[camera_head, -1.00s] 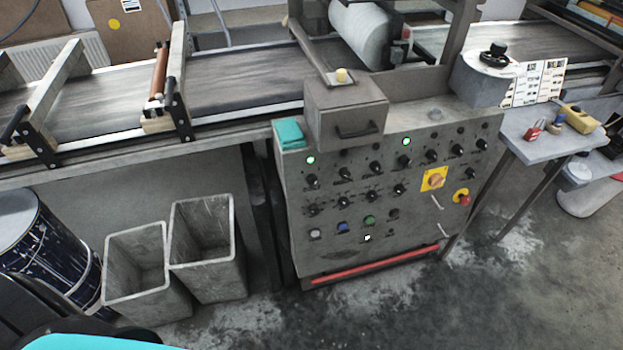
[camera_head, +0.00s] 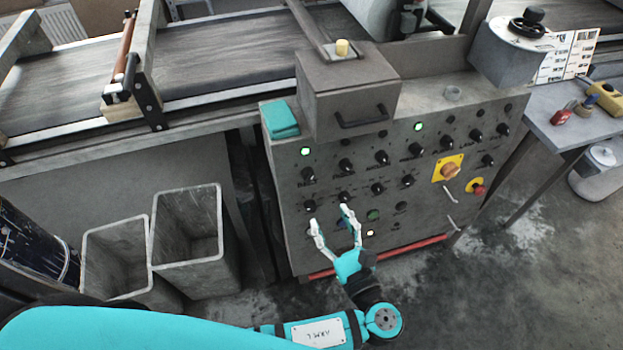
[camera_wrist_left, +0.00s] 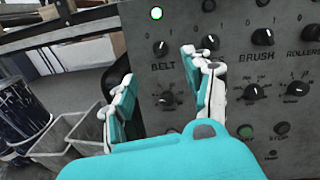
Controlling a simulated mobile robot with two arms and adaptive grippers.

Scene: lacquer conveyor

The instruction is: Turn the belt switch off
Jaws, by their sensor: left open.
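The belt switch (camera_head: 308,174) is a small black knob at the upper left of the grey control panel (camera_head: 283,222). In the left wrist view the belt switch (camera_wrist_left: 160,48) sits above the label BELT, between marks 0 and 1; I cannot tell surely which mark it points at. The green lamp (camera_head: 305,151) above it is lit. My left gripper (camera_head: 330,215) is open and empty, in front of the panel and lower than the switch in the head view. In the left wrist view its fingers (camera_wrist_left: 155,72) stand apart, with the switch showing between and beyond them. My right gripper is out of view.
Other black knobs, including the brush switch (camera_wrist_left: 263,37), sit close to the right. A yellow-backed rotary switch (camera_head: 447,168) and a red button (camera_head: 477,187) are farther right. Two grey bins (camera_head: 115,262) stand left on the floor. A box (camera_head: 345,90) stands above the panel.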

